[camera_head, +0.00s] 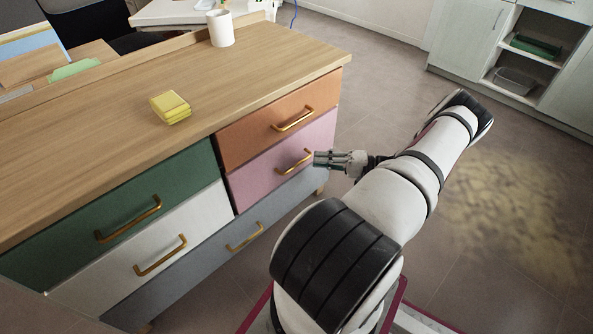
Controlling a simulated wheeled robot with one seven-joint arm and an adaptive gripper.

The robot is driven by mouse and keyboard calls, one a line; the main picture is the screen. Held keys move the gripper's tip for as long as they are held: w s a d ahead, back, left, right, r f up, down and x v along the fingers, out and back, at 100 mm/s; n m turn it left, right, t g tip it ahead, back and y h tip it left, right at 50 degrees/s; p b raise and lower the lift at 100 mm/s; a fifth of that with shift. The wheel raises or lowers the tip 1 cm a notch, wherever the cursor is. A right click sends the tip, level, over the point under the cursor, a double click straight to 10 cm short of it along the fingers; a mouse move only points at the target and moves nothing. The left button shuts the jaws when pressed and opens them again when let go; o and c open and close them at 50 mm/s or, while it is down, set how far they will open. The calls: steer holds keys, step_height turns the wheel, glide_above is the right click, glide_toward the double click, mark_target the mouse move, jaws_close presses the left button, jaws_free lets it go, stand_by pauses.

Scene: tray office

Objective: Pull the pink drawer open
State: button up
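The pink drawer (257,187) is in the right column of the wooden-topped cabinet, below the orange drawer (255,140). Its front looks flush with the cabinet. Its brass bar handle (294,163) is visible. My gripper (317,159) is just right of this handle, with its fingertips pointing left toward the handle's right end. In this view they appear very near each other, but I cannot tell whether they touch. The fingers are small and seen from the side, so their opening is unclear. I see nothing held between them.
Green (120,225), white (150,250) and grey (215,255) drawers with brass handles surround it. A yellow block (170,107) and a white mug (220,28) stand on the cabinet top (110,120). Open floor lies to the right; pale shelving (465,35) stands behind.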

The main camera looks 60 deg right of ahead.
mark_target(298, 163)
steer(key=s+d+f+m+t+h+b, duration=0.25)
steer(key=s+f+t+h, duration=0.2)
steer(key=f, duration=0.35)
steer(key=shift+m+g, duration=0.25)
steer(key=shift+g, duration=0.2)
steer(key=x, duration=0.9)
steer(key=a+b+x, duration=0.1)
steer(key=x, duration=0.3)
steer(key=shift+w, duration=0.35)
jaws_close()
